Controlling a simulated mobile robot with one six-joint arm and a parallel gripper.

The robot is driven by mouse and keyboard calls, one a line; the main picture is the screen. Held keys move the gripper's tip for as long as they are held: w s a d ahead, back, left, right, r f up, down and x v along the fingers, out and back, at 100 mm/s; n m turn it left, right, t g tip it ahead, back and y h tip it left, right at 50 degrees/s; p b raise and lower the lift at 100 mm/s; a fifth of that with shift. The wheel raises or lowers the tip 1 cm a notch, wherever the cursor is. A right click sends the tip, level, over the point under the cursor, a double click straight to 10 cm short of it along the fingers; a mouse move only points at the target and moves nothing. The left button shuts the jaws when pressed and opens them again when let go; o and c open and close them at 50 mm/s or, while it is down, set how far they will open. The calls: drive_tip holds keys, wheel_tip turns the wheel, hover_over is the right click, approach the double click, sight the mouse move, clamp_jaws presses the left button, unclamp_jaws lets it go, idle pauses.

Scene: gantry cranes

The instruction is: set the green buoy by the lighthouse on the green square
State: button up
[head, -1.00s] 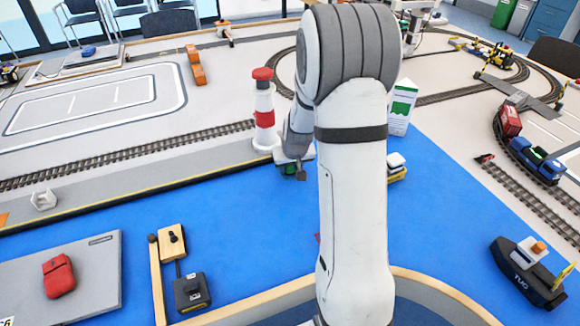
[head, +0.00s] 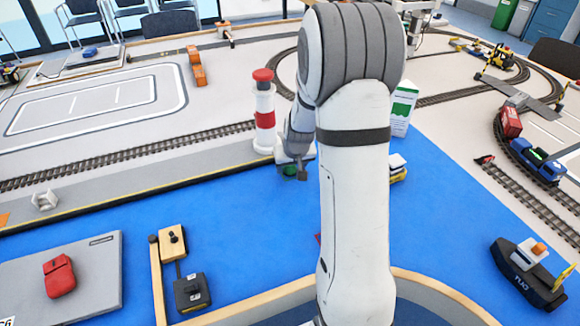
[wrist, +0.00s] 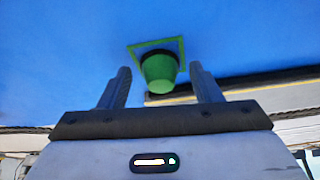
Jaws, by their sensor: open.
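The green buoy (wrist: 159,72), tapered with a dark band at one end, shows in the wrist view between and just beyond the fingers of my open gripper (wrist: 161,76). The green square (wrist: 152,43) is an outline on the blue surface around the buoy's dark end; part of it is hidden behind the buoy. The buoy looks upright within the outline, and a gap shows on each side between it and the fingers. In the head view, the buoy (head: 290,170) is partly hidden by my gripper (head: 298,172). The red-and-white lighthouse (head: 265,118) stands just left of my gripper.
A white and green carton (head: 402,108) and a small yellow and white item (head: 397,168) stand right of my arm. A dark tug (head: 527,270) is at the right. A wooden post with a black box (head: 191,292) is at lower left. Open blue surface lies between.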

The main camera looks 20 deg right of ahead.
drive_tip(key=d+v, duration=0.1)
drive_tip(key=v, duration=1)
drive_tip(key=s+a+r, duration=0.2)
drive_tip(key=s+a, duration=0.2)
drive_tip(key=s, duration=0.3)
drive_tip(key=s+a+r+n+g, duration=0.1)
drive_tip(key=s+a, duration=0.3)
drive_tip(key=s, duration=0.3)
drive_tip(key=s+a+r+g, duration=0.1)
drive_tip(key=s+a, duration=0.3)
drive_tip(key=s, duration=0.4)
drive_tip(key=shift+a+r+n+y+p, duration=0.2)
drive_tip(key=shift+r+n+y+p, duration=0.15)
drive_tip(key=shift+r, duration=0.45)
drive_tip(key=shift+r, duration=0.1)
drive_tip(key=w+p+v, duration=0.1)
drive_tip(key=p+v, duration=0.5)
drive_tip(key=shift+r, duration=0.2)
drive_tip(key=shift+c, duration=0.6)
